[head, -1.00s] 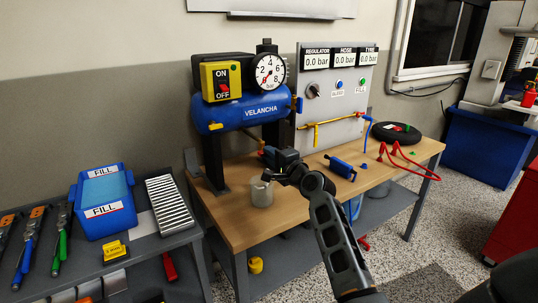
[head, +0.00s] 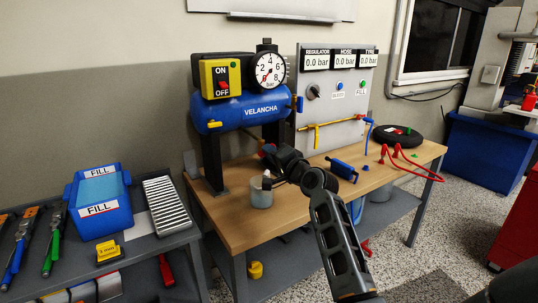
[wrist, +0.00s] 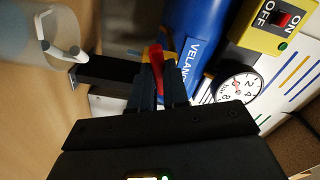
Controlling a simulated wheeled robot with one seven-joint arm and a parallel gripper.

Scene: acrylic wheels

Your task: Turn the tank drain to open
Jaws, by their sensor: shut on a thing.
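The blue tank (head: 238,114), marked VELANCHA, stands on dark legs above the wooden bench. Its drain has a red lever (wrist: 157,62), seen between my fingers in the wrist view, with a brass-yellow part behind it. My gripper (wrist: 157,88) is shut on the red lever. In the head view my gripper (head: 268,153) is below the tank, and a bit of red shows at its tip. The fingers and wrist hide most of the drain there, so I cannot tell how far the lever is turned. The tank gauge (head: 269,71) also shows in the wrist view (wrist: 238,90).
A grey cup (head: 261,196) stands on the bench just below my gripper. A yellow ON/OFF switch box (head: 221,78) sits on the tank. A grey panel (head: 336,135) with brass pipe stands to the right. A blue cylindrical tool (head: 342,169) lies right of my wrist.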

